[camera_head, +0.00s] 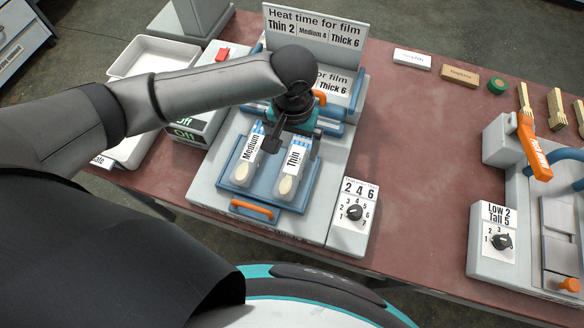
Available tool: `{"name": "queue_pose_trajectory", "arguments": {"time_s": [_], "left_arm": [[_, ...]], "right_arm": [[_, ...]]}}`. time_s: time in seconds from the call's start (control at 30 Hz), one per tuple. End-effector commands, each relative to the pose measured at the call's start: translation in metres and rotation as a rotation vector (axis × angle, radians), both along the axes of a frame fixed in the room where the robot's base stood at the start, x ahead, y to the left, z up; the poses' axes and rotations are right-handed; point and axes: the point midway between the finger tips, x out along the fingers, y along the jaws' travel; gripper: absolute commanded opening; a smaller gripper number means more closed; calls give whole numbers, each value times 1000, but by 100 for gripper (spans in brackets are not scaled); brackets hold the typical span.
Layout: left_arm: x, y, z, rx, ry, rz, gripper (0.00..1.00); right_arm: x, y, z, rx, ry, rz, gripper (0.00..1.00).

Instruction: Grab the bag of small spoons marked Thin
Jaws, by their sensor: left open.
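The bag marked Thin (294,168) lies on the blue-framed plate of the sealing press, its pale spoon end toward me and its blue-striped end toward the back. A similar bag marked Medium (248,162) lies just left of it. My left gripper (293,139) is open over the back ends of the two bags, its dark fingers pointing down. Its fingers and wrist partly hide the press behind. I cannot tell whether a finger touches either bag. My right gripper is not in view.
An orange handle (253,209) is at the press's front, and a dial box (352,214) stands to its right. A heat time sign (316,27) stands behind. Another machine (497,240) is at the right. Red tabletop between the machines is clear.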

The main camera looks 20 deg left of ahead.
Motion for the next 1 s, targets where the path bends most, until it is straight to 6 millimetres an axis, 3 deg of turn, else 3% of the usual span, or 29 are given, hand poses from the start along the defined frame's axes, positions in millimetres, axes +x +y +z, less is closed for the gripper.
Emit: {"name": "queue_pose_trajectory", "arguments": {"time_s": [0.03, 0.2, 0.47, 0.7, 1.0], "left_arm": [[-1, 0, -13, 2, 3, 0, 100], [0, 0, -41, 0, -1, 0, 100], [-1, 0, -59, 0, 0, -2, 100], [-2, 2, -95, 0, -1, -3, 100], [-2, 2, -103, -1, -3, -4, 100]], "right_arm": [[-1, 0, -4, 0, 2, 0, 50], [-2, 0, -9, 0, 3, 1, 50], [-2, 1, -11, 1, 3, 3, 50], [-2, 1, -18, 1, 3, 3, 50], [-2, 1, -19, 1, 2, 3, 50]]}}
